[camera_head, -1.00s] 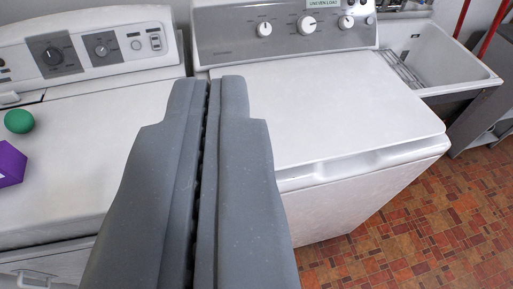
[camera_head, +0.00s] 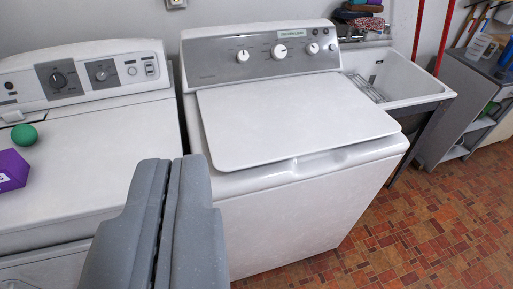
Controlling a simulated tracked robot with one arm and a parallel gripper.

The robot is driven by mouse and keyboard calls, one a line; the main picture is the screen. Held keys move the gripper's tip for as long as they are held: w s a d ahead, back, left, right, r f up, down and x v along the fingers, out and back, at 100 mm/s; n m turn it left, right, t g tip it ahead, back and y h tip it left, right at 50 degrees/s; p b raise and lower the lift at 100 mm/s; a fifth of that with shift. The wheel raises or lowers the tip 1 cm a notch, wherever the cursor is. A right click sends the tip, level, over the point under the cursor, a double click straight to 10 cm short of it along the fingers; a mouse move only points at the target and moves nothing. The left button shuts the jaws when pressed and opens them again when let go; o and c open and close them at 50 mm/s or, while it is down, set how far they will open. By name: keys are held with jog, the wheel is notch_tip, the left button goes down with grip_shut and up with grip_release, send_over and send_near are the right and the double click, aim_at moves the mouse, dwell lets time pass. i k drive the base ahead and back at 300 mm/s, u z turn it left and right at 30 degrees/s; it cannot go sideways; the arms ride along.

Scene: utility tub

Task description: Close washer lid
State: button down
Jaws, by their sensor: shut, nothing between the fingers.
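The washer (camera_head: 290,215) is the white top-loading machine in the middle, with a grey control panel (camera_head: 262,57) along its back. Its lid (camera_head: 290,115) lies down flat over the top, and its front edge appears to rest at the front rim by the handle recess. My gripper (camera_head: 166,170) is shut and empty, in front of and to the left of the washer. It stands apart from the lid and covers part of the gap between the two machines.
A second white machine (camera_head: 90,140) stands at left, with a green ball (camera_head: 24,135) and a purple box (camera_head: 12,170) on top. A utility sink (camera_head: 400,80) and a grey cabinet (camera_head: 460,105) stand at right. The tiled floor (camera_head: 420,225) at right is clear.

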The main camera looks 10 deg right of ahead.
aim_at(247, 125)
jog(key=u, duration=0.15)
jog(key=i, duration=0.95)
